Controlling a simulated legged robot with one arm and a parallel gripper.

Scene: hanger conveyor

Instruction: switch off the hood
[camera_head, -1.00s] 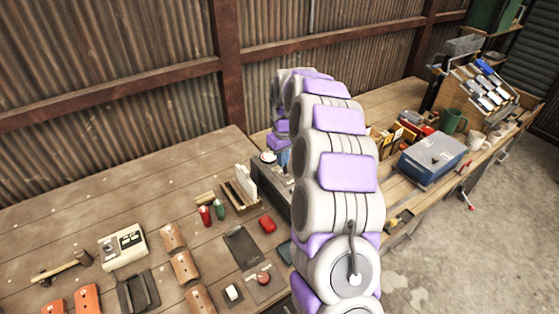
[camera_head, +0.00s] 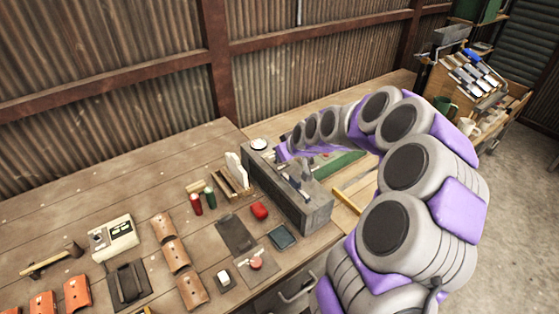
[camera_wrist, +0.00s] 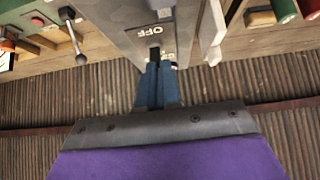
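A grey metal box (camera_head: 317,207) with a slotted top stands on the bench; I take it to be the hood unit, though no name shows. In the wrist view its grey panel (camera_wrist: 122,14) carries an upside-down OFF label (camera_wrist: 152,30). A small black switch part (camera_wrist: 155,52) shows beside a second, partly hidden label. My gripper (camera_wrist: 156,84) is at this switch, its narrow blue fingers close together; contact is unclear. In the head view my gripper (camera_head: 297,156) is over the box, largely hidden by my arm.
A white round part (camera_head: 259,144) is at the box's back end. A wooden holder (camera_head: 231,184), red and green cylinders (camera_head: 196,204), and a red object (camera_head: 259,211) lie to its left. A black-knobbed lever (camera_wrist: 74,38) shows in the wrist view. The bench's back left is clear.

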